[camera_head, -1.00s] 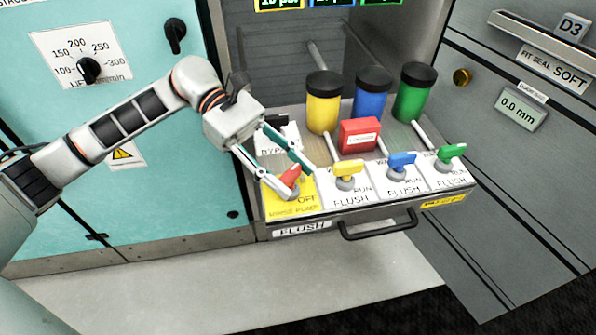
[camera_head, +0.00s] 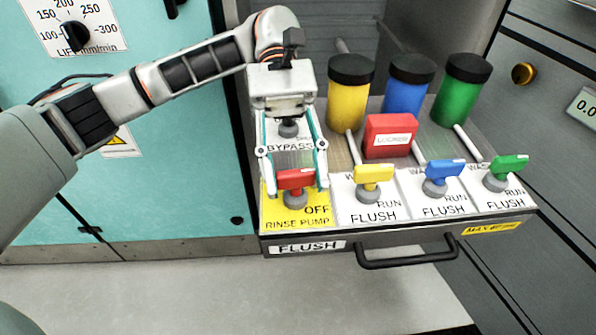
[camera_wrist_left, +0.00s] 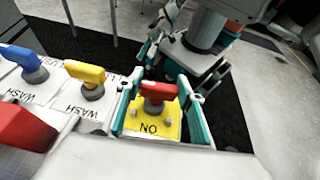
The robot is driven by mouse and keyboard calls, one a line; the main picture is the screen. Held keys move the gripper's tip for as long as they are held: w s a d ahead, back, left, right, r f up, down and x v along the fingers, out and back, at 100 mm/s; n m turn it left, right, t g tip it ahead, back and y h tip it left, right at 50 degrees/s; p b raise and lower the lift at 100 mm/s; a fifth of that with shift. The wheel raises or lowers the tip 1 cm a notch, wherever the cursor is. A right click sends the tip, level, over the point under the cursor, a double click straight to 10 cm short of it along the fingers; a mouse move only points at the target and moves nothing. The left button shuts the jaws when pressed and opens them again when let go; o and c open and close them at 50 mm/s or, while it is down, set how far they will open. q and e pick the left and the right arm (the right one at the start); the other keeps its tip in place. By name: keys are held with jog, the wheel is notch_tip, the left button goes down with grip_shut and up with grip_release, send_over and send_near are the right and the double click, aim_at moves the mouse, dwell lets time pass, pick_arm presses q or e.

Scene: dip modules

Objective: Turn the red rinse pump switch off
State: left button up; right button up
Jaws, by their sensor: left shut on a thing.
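The red rinse pump switch (camera_head: 296,180) stands on a yellow plate (camera_head: 275,213) at the front left of the panel. Its handle lies roughly across the plate, left to right in the head view. The word OFF shows on the plate to the front right of the knob. My left gripper (camera_head: 295,188) comes down from behind, with one teal finger on each side of the switch, shut on it. The left wrist view also shows the red handle (camera_wrist_left: 157,92) between the fingers, with ON lettering on the plate. My right gripper is not seen.
To the right stand a yellow switch (camera_head: 373,175), a blue switch (camera_head: 443,173) and a green switch (camera_head: 507,167). Behind them are a red box (camera_head: 390,136) and yellow, blue and green canisters. A black handle (camera_head: 405,258) juts from the panel front.

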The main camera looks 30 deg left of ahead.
pick_arm(q)
jog(key=shift+m+g+y, duration=0.4)
jog(key=shift+m+y, duration=0.2)
jog(key=o, duration=1.2)
jog(key=shift+c, duration=0.2)
jog(key=shift+n+h, duration=0.3)
